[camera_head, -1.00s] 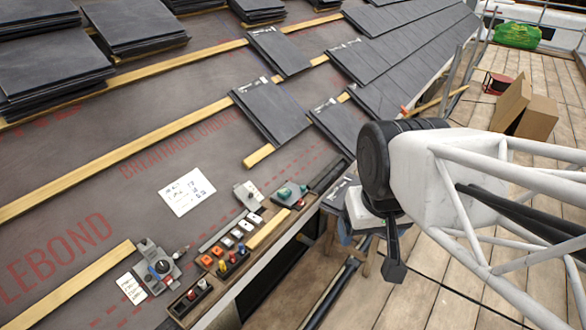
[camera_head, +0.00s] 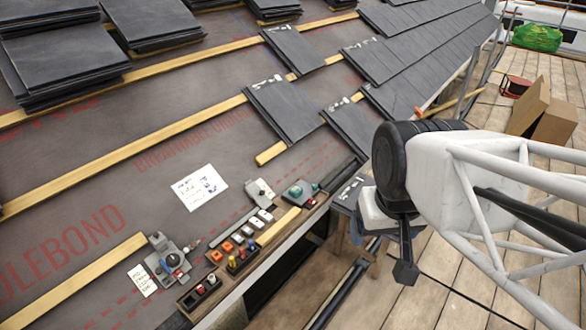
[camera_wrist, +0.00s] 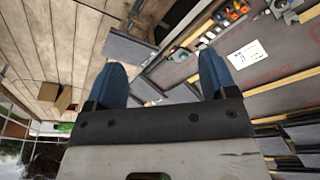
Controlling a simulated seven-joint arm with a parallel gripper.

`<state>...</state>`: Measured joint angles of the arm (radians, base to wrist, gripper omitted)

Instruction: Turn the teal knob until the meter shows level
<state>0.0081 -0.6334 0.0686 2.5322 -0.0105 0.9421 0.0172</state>
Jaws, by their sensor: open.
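A small teal part (camera_head: 297,190), which looks like a knob on a grey base, sits near the roof's lower edge, at the far end of a row of small devices. A second grey unit (camera_head: 170,258) with a round dark knob, bluish on top, stands at the near left end; no meter reading is legible. My gripper (camera_head: 404,268) hangs to the right of the roof edge, over the plank deck, apart from both units. In the wrist view its two blue fingers (camera_wrist: 162,75) are spread wide with nothing between them.
A white note (camera_head: 200,187) lies on the membrane. Orange and white blocks (camera_head: 226,246) and a tray of small pegs (camera_head: 200,291) line the edge. Wooden battens (camera_head: 150,155) and slate stacks (camera_head: 60,60) cover the roof. Cardboard boxes (camera_head: 553,122) stand on the deck.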

